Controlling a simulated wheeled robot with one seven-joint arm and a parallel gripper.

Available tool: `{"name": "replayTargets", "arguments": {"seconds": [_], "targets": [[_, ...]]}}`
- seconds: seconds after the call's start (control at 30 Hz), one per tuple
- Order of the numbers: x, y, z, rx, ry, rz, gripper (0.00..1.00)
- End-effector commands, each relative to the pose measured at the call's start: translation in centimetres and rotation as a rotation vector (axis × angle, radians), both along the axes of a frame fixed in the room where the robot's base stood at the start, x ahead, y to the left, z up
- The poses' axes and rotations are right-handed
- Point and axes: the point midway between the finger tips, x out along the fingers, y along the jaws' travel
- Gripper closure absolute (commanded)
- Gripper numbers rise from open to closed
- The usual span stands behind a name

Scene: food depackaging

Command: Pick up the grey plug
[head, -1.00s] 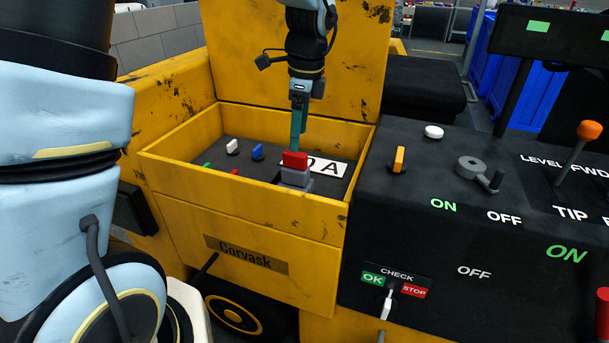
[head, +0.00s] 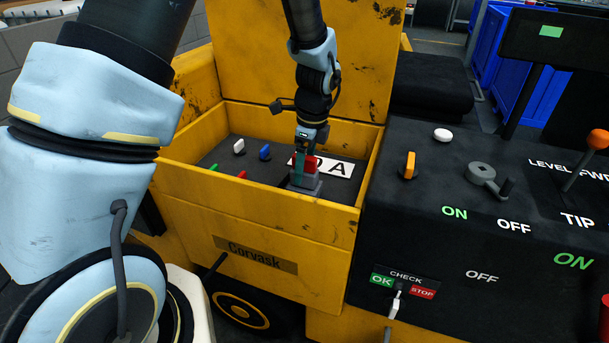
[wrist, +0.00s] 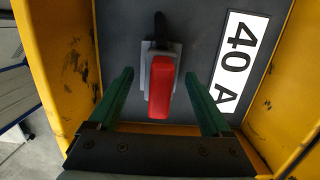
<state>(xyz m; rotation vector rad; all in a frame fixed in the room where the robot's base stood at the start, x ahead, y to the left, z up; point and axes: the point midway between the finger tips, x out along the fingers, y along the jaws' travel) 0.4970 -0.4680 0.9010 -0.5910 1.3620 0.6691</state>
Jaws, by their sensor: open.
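A grey plug-like block (head: 305,188) with a red top (head: 310,164) stands in the yellow box, beside the "40 A" label. In the wrist view the red part (wrist: 161,87) shows between the fingers, with the grey part (wrist: 148,62) behind it. I cannot tell whether the red and grey parts are one piece. My gripper (wrist: 158,80) is open, with one green finger on each side of the red part and visible gaps to both. In the head view my gripper (head: 302,158) is low over the block and partly hides it.
The yellow box walls (head: 255,203) surround the work area. White (head: 239,147), blue (head: 265,152), green and red small pieces sit to the left on the dark floor of the box. A black control panel (head: 450,255) with switches stands to the right.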

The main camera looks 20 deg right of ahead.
Motion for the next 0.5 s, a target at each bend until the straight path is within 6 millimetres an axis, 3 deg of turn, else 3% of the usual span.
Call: {"name": "replayTargets", "arguments": {"seconds": [0.27, 0.5], "targets": [[0.04, 0.03, -0.45, -0.001, 0.000, 0.001, 0.18], [0.03, 0.02, -0.42, -0.001, 0.000, 0.001, 0.43]]}}
